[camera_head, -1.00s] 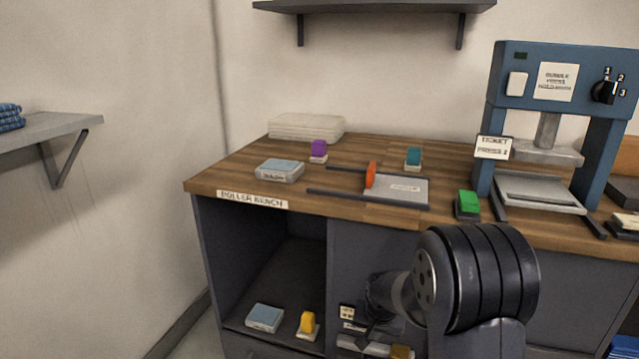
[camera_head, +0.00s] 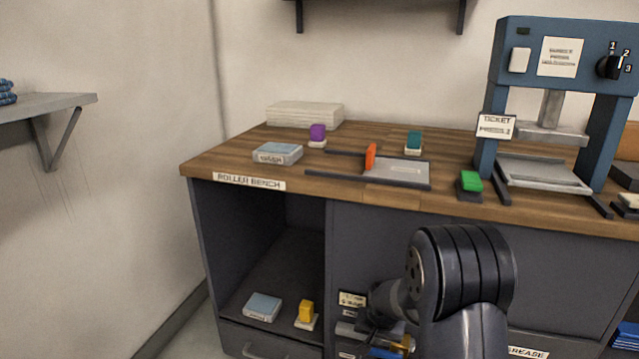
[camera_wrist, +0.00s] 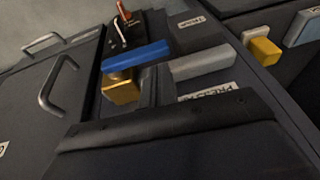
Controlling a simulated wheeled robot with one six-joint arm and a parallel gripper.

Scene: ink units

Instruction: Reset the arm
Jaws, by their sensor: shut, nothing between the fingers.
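My gripper (camera_wrist: 155,76) shows in the wrist view as narrow grey fingers beyond a broad dark body. It is shut and empty. A blue bar (camera_wrist: 137,55), a grey bar (camera_wrist: 203,64) and a gold block (camera_wrist: 120,91) lie close around its tips. I cannot tell whether it touches them. In the head view my arm bends low in front of the bench (camera_head: 330,177), and its own links largely hide the gripper.
The open compartment holds a pale blue box (camera_head: 263,307) and a yellow-handled roller (camera_head: 306,313). On the bench top are a grey tray (camera_head: 410,174), purple, teal and green handled pieces, and a blue press (camera_head: 563,60). Open space lies left of the bench.

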